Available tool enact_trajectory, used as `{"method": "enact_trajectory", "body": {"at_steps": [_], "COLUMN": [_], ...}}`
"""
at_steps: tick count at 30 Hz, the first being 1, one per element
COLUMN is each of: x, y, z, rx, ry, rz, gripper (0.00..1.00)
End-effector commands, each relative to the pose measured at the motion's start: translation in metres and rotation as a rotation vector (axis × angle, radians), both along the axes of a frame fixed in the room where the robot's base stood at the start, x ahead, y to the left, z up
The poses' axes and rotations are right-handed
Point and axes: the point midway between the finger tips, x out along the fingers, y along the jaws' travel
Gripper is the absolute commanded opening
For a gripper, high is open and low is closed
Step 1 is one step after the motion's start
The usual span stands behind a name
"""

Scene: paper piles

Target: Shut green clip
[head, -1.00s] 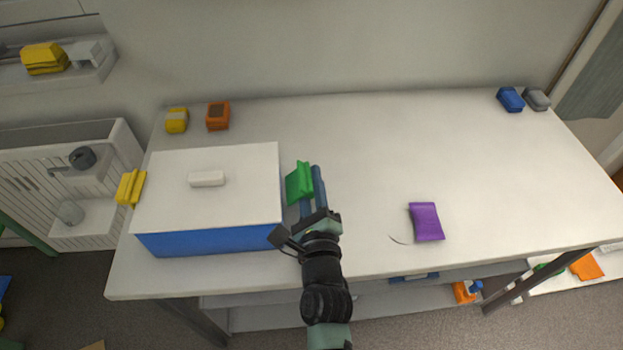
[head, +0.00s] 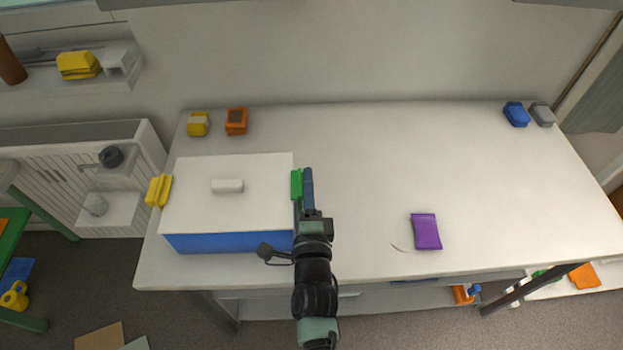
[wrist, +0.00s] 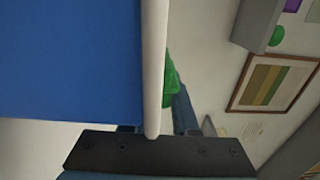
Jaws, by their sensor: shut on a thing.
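The green clip (head: 296,184) stands at the right edge of a blue box (head: 215,243) with a white lid (head: 200,205), close against the lid's edge. My gripper (head: 308,185) is at the box's right side, shut on the green clip. In the wrist view the clip (wrist: 171,85) shows partly, between the lid's pale edge (wrist: 153,60) and one finger (wrist: 183,112). The other finger is mostly hidden by the box. A yellow clip (head: 158,190) sits on the box's left side.
A purple packet (head: 426,231) lies on the white table (head: 480,190) to the right. Yellow (head: 198,124) and orange (head: 236,121) items stand behind the box; blue (head: 516,114) and grey (head: 542,114) ones are at the far right. The table's middle is clear.

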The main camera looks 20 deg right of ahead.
Motion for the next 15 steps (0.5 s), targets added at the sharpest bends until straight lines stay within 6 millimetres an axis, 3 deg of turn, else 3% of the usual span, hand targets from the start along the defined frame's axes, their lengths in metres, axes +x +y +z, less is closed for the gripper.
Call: {"method": "enact_trajectory", "body": {"at_steps": [15], "x": [0.0009], "y": [0.0029], "z": [0.001], "rx": [-0.059], "ry": [0.016], "rz": [0.001], "gripper": [0.0]}}
